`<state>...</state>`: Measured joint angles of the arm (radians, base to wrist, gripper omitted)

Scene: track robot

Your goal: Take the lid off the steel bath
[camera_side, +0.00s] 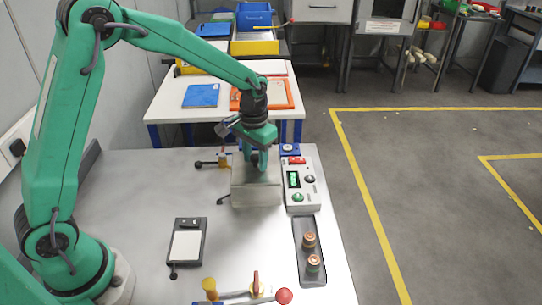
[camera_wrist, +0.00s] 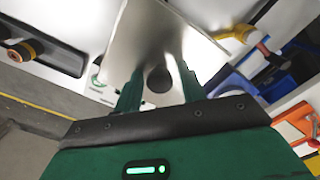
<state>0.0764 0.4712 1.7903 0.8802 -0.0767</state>
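The steel bath (camera_side: 257,193) is a box-shaped metal vessel on the bench, right of centre in the side view. Its lid shows in the wrist view as a flat pale steel plate (camera_wrist: 150,38) with a dark round knob (camera_wrist: 159,79). My gripper (camera_side: 257,166) is low over the top of the bath, pointing down. In the wrist view my gripper's two green fingers (camera_wrist: 160,68) stand apart on either side of the knob, with a visible gap on each side. It is open and holds nothing. The fingers partly hide the lid in the side view.
A control box (camera_side: 300,188) with a display and buttons stands close to the bath's right. A grey tray (camera_side: 311,276) with two copper-topped pieces lies in front. A black-framed pad (camera_side: 187,245) and a red-knobbed lever (camera_side: 284,296) are nearer. The left bench is clear.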

